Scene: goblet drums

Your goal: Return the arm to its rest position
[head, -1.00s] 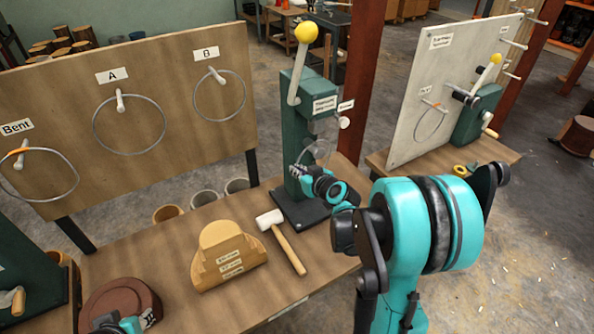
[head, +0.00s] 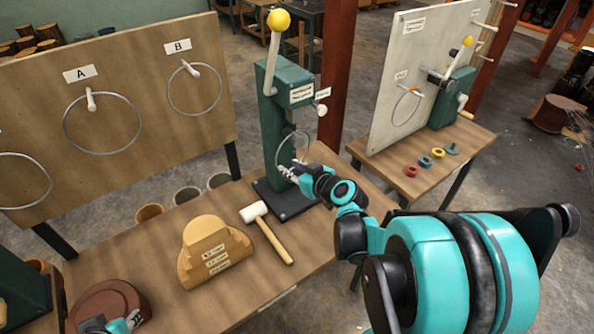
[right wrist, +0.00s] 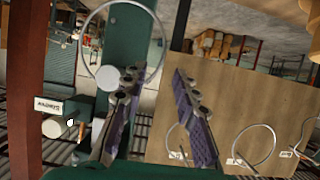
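My right gripper (head: 290,172) is beside the green press (head: 293,95) with the yellow-knobbed lever. In the right wrist view its two purple-padded fingers (right wrist: 158,75) stand apart with nothing between the tips. A thin metal ring (head: 279,146) is at the front of the press, just above the gripper. In the right wrist view the ring (right wrist: 87,30) lies beyond the left finger, which overlaps its lower edge. My left gripper (head: 128,324) is at the bottom left edge, over the brown round drum (head: 108,300); its fingers are too small and cropped to judge.
A board (head: 130,75) bears rings on pegs marked A and B. A wooden stepped block (head: 213,250) and a white-headed mallet (head: 268,232) lie on the bench. A pale panel (head: 415,70) and small coloured rings (head: 425,162) are on the right-hand table.

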